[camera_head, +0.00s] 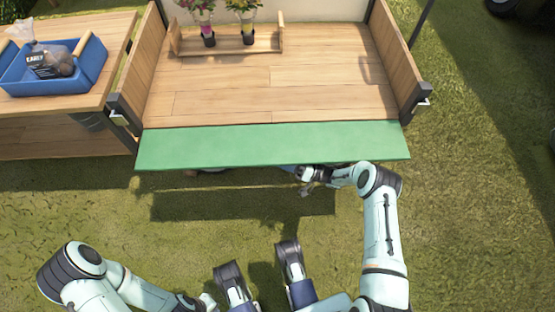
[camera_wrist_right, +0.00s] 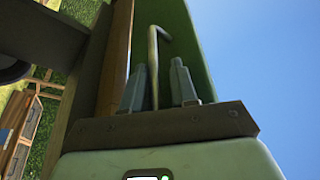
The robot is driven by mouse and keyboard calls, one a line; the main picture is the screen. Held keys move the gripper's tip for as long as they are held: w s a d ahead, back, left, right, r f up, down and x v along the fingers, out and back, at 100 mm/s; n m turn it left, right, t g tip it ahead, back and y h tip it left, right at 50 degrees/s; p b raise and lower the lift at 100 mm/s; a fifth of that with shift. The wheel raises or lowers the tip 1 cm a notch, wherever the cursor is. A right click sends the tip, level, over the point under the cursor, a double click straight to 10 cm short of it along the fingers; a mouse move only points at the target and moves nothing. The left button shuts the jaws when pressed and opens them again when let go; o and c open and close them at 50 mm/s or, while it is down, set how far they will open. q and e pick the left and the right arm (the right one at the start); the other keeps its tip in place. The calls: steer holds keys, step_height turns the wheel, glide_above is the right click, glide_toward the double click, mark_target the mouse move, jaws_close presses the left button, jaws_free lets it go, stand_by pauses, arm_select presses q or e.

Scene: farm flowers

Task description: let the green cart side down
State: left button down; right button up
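The green cart side (camera_head: 270,146) spans the near edge of the cart in the head view. It leans outward from the cart bed, with its free edge toward me; its exact angle is hard to tell. My right gripper (camera_head: 306,180) is at that free edge, partly under it. In the right wrist view its two fingers (camera_wrist_right: 160,78) stand apart, with the green side (camera_wrist_right: 193,40) beyond them. A thin bent metal rod (camera_wrist_right: 155,55) shows between the fingers; whether they touch it is unclear. My left gripper (camera_head: 207,300) is low at the bottom edge, its fingers unclear.
The wooden cart bed (camera_head: 270,92) holds a wooden rack (camera_head: 226,48) with potted flowers. Latches (camera_head: 421,104) sit on the corner posts. A blue crate (camera_head: 88,68) with a bag stands on a wooden table (camera_head: 117,35) at left. Open grass (camera_head: 470,230) lies right.

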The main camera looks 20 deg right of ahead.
steer(key=v, duration=1.2)
steer(key=shift+a, duration=0.1)
